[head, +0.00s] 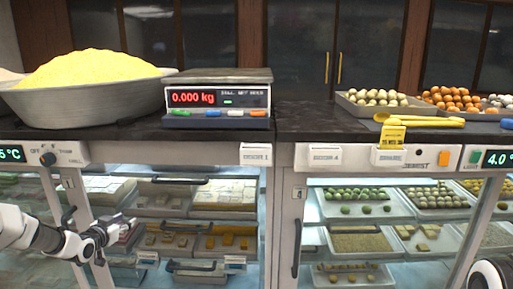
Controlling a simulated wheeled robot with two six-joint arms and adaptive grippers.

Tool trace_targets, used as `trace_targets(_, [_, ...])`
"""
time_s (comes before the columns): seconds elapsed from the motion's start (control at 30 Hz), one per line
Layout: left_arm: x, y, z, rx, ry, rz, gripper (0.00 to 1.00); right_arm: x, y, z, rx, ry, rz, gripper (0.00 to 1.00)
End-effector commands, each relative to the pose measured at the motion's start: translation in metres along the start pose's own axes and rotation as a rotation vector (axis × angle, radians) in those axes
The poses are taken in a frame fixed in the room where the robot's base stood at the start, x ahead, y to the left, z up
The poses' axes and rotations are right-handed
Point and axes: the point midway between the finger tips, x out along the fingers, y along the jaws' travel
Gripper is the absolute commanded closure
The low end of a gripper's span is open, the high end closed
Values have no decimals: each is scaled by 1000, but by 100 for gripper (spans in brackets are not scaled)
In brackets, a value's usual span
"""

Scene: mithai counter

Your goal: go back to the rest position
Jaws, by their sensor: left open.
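My left gripper (124,229) comes in from the lower left, in front of the glass display case below the counter. It is open, with nothing seen between its fingers, and it points to the right. Part of my right arm shows at the lower right corner; its gripper is out of the picture.
The dark counter (305,118) bears a metal bowl (85,104) of yellow grains, a scale (218,98) reading 0.000 kg, trays of round sweets (372,98) and a yellow scoop (430,120). Below, glass cases with door handles (296,250) hold trays of sweets.

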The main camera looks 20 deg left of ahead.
Motion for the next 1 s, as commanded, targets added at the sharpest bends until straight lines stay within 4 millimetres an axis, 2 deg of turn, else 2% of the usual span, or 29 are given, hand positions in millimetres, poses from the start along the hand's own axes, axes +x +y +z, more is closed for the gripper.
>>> trace_targets(0.03, [4, 47, 14, 16, -61, 69, 57, -5, 0, 0, 0, 0, 0, 100])
trace_targets(0.1, [2, 107, 40, 22, -145, 149, 57, -8, 0, 0, 0, 0, 0, 100])
trace_targets(0.17, [-7, 156, 65, 23, -223, 212, 57, -11, 0, 0, 0, 0, 0, 100])
trace_targets(0.2, [-16, 187, 83, 22, -278, 251, 57, -13, 0, 0, 0, 0, 0, 100])
trace_targets(0.27, [-35, 230, 111, 17, -365, 304, 57, -16, 0, 0, 0, 0, 0, 100])
trace_targets(0.3, [-51, 258, 131, 14, -426, 336, 57, -17, 0, 0, 0, 0, 0, 100])
trace_targets(0.37, [-80, 295, 160, 11, -522, 377, 57, -20, 0, 0, 0, 0, 0, 100])
trace_targets(0.4, [-102, 317, 179, 8, -588, 400, 57, -21, 0, 0, 0, 0, 0, 100])
trace_targets(0.47, [-141, 346, 206, 6, -693, 426, 57, -23, 0, 0, 0, 0, 0, 100])
trace_targets(0.5, [-169, 361, 223, 5, -766, 438, 57, -25, 0, 0, 0, 0, 0, 100])
trace_targets(0.57, [-216, 380, 246, 7, -879, 445, 57, -27, 0, 0, 0, 0, 0, 100])
trace_targets(0.6, [-249, 388, 260, 10, -956, 443, 57, -28, 0, 0, 0, 0, 0, 100])
trace_targets(0.63, [-272, 392, 267, 12, -1011, 434, 57, -29, 0, 0, 0, 0, 0, 100])
trace_targets(0.7, [-324, 392, 279, 13, -1126, 396, 57, -29, 0, 0, 0, 0, 0, 100])
trace_targets(0.8, [-374, 379, 281, -15, -1240, 303, 57, -28, 0, 0, 0, 0, 0, 100])
trace_targets(0.9, [-393, 367, 281, -57, -1288, 216, 57, -28, 0, 0, 0, 0, 0, 100])
trace_targets(1.0, [-389, 366, 281, -78, -1280, 190, 57, -28, 0, 0, 0, 0, 0, 100])
